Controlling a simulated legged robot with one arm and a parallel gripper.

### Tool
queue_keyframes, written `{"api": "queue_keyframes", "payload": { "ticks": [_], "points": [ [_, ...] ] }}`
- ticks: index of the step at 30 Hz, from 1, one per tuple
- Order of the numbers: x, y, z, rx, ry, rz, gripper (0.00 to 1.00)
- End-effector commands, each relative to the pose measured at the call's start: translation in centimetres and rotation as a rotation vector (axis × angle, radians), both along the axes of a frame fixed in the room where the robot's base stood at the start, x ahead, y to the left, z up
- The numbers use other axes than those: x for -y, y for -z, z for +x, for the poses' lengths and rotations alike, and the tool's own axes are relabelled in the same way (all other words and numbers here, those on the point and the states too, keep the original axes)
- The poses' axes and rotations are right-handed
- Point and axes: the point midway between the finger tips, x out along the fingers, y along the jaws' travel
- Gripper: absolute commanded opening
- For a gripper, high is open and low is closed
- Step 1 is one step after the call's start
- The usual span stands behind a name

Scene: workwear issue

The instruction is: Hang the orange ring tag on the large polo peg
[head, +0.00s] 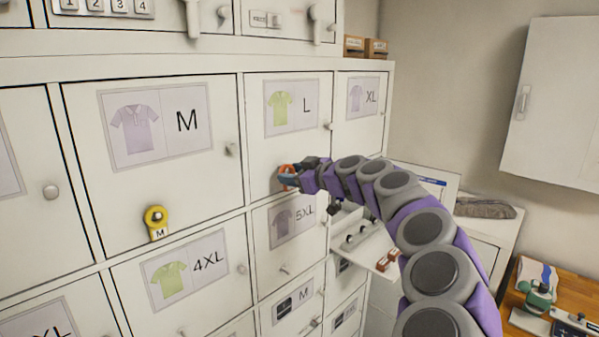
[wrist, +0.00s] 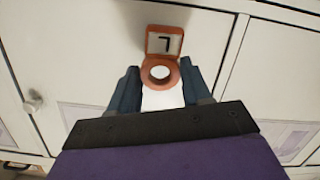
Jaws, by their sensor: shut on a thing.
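The orange ring tag (head: 287,177) is at the lower part of the L locker door (head: 262,152), below that door's card with a green shirt (head: 291,107). In the wrist view the tag (wrist: 160,73) shows its ring between my fingers, with its square plate marked with a dark L, seen upside down, beyond them. My gripper (head: 290,178) is shut on the tag close to the door face. The L door's peg cannot be made out clearly; a white round patch fills the ring, and I cannot tell whether it is the peg or the door.
A yellow M tag (head: 155,222) hangs on the M door to the left. Door knobs stick out, one on the L door (head: 328,126) and one on the M door (head: 231,149). An open drawer or shelf (head: 365,246) lies below my arm. A wooden bench (head: 560,305) stands at lower right.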

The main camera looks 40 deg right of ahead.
Motion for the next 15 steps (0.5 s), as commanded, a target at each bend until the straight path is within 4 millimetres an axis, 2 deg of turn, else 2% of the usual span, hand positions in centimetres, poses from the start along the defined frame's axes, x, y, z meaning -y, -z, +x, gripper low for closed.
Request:
{"api": "queue_keyframes", "payload": {
  "ticks": [2,3,4,6,10,11,15],
  "points": [
    [0.2,0.1,0.7,-0.004,-0.005,0.005,0.2],
    [0.3,0.1,0.9,-0.004,-0.005,0.005,0.16],
    [0.3,0.1,1.0,-0.004,-0.005,0.005,0.16],
    [0.5,0.2,1.3,-0.004,-0.004,0.007,0.05],
    [0.6,1.0,2.1,-0.005,-0.004,0.006,0.05],
    [0.5,1.1,2.2,-0.005,-0.005,0.005,0.0],
    [0.2,1.1,2.5,-0.003,-0.002,0.004,0.0]
  ]
}}
